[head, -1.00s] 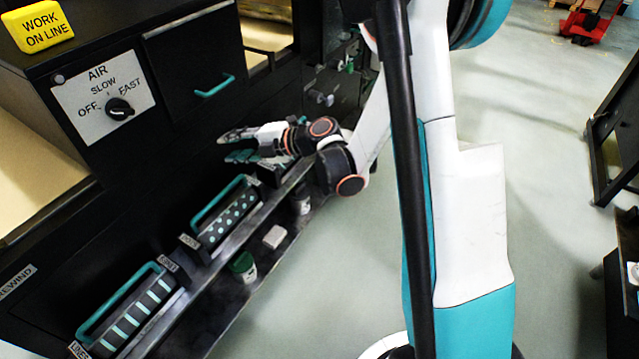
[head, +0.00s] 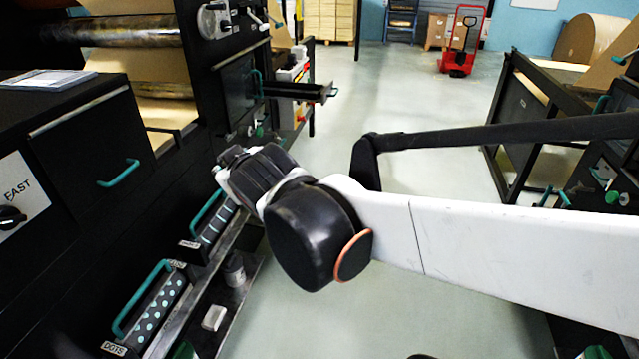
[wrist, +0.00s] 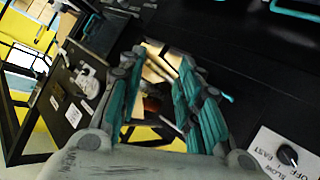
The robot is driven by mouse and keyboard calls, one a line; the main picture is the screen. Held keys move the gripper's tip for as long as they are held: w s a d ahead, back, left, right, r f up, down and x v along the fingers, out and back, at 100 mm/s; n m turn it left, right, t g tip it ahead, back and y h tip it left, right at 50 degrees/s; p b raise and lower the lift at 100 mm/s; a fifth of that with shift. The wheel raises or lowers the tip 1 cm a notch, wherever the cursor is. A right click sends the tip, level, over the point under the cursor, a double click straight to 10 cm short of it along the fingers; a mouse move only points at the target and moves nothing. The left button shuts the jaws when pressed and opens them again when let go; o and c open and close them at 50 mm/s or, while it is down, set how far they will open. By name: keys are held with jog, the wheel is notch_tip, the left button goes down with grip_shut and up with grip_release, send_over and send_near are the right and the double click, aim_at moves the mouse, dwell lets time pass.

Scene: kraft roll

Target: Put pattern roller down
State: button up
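A dark pattern roller with pale dots (head: 160,307) and a teal handle lies in its labelled place on the side shelf, at lower left in the head view. Beyond it, a roller with pale stripes (head: 213,228) and a teal handle rests in the neighbouring place, partly hidden by my wrist. In the head view my gripper is over the far part of the shelf, its fingers hidden behind the wrist. In the wrist view my gripper (wrist: 157,78) has its teal-padded fingers spread, with no roller visible between them.
The black machine with a speed dial (head: 12,217) and a teal-handled drawer (head: 85,140) stands at left. A dark bar (head: 295,90) juts from it towards the aisle. A white box (head: 214,317) lies on the lower shelf. The floor at centre is clear; a red pallet truck (head: 462,45) stands far back.

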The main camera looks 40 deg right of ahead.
jog(key=s+a+f+g+y, duration=0.1)
jog(key=s+a+f+g, duration=0.1)
jog(key=s, duration=0.5)
jog(key=s+a+f+m+g+y, duration=0.1)
jog(key=s+a+f+g+y, duration=0.1)
jog(key=s+f, duration=0.4)
jog(key=shift+s+a+f+g, duration=0.15)
jog(key=shift+s+a+g, duration=0.4)
jog(key=shift+a, duration=0.65)
jog(key=shift+o, duration=0.4)
jog(key=shift+w, duration=0.1)
